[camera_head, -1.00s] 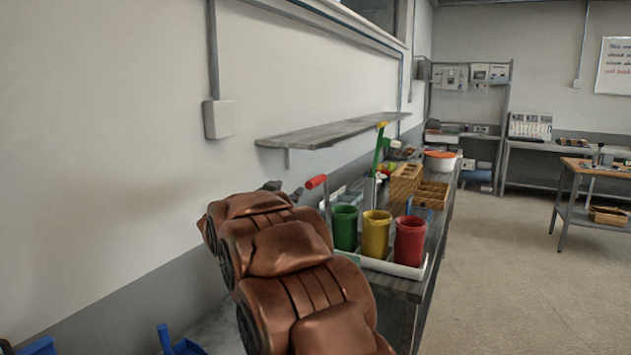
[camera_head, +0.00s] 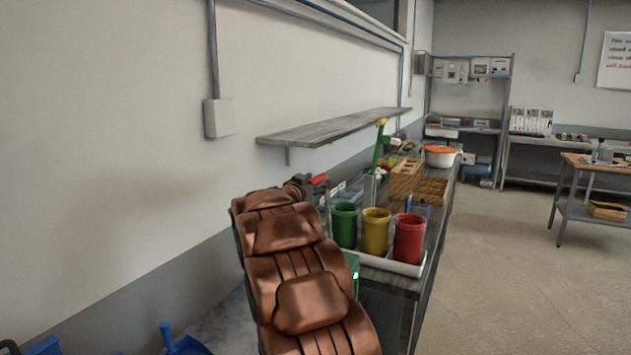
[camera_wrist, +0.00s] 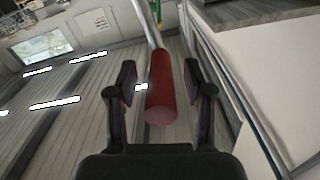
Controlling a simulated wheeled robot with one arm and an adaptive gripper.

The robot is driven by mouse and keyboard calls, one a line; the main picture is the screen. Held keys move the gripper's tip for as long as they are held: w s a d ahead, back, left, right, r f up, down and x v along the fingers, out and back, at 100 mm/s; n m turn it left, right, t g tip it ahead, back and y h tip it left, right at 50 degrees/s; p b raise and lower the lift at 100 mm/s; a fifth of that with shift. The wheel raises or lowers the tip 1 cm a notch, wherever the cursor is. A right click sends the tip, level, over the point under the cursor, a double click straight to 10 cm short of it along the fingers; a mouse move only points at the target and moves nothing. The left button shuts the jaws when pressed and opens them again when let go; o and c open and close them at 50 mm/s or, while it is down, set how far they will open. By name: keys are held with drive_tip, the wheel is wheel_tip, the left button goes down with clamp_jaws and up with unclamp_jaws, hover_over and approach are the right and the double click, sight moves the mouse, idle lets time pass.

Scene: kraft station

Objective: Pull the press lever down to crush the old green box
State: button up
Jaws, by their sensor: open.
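The press lever's red handle (camera_wrist: 160,92) lies between the two open fingers of my gripper (camera_wrist: 160,95) in the wrist view, with a gap on each side. Its metal rod runs up and away from the handle. In the head view the red handle (camera_head: 318,179) shows just beyond the end of my brown-covered arm, with my gripper (camera_head: 302,180) beside it. A sliver of green (camera_head: 353,268) shows at the right edge of my arm; I cannot tell whether it is the old green box. The rest of the press is hidden by my arm.
A white tray (camera_head: 395,264) with green (camera_head: 344,225), yellow (camera_head: 375,234) and red (camera_head: 408,239) cups stands on the bench, right of my arm. A wooden organizer (camera_head: 406,180) sits behind. A shelf (camera_head: 335,128) juts from the wall above.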

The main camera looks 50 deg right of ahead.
drive_tip(key=shift+d, duration=0.2)
clamp_jaws()
idle(0.4)
